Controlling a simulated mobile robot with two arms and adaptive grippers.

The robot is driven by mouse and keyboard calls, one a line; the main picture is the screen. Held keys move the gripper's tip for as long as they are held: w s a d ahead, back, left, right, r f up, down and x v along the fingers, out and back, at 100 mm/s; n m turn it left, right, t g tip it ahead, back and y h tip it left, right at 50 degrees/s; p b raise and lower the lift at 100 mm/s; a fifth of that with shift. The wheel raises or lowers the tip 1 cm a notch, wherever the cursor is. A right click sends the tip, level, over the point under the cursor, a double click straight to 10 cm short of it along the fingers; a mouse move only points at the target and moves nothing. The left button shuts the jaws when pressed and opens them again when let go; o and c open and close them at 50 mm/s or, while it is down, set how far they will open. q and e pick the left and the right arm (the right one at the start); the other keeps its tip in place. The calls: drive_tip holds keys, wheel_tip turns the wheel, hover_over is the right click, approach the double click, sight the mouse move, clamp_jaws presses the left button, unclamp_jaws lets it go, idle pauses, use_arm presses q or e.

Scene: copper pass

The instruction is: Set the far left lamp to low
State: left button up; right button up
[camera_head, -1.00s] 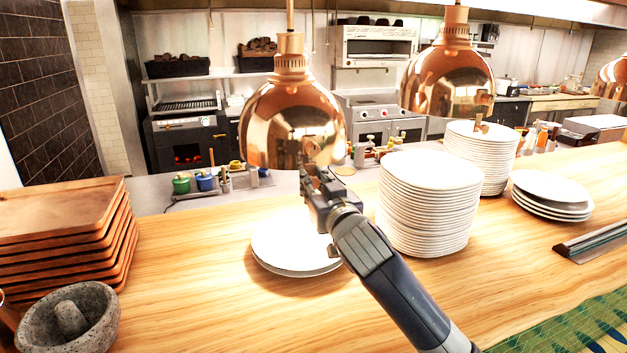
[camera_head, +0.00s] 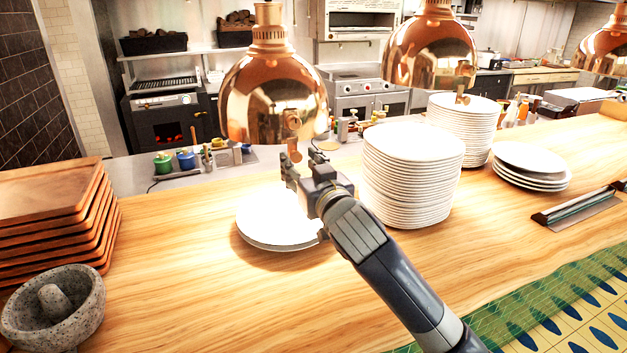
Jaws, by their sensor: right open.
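The far left lamp (camera_head: 262,95) is a shiny copper dome hanging over the counter. A small copper knob with a flat lever (camera_head: 294,150) hangs at its lower front rim. My right gripper (camera_head: 303,164) is open and empty, just below the lamp's rim, with its fingers close around or beside the lever's lower end. I cannot tell whether they touch it. The lamp's glow lights the white plates (camera_head: 262,235) below. My left gripper is out of view.
Two more copper lamps hang to the right, the middle one (camera_head: 430,55) and one at the edge (camera_head: 606,50). Tall plate stacks (camera_head: 412,180) stand right of my arm. Wooden trays (camera_head: 45,215) and a stone mortar (camera_head: 85,315) are at left.

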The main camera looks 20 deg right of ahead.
drive_tip(key=s, duration=0.8)
drive_tip(key=shift+s+d, duration=0.15)
drive_tip(key=shift+s, duration=0.15)
drive_tip(key=shift+f, duration=0.1)
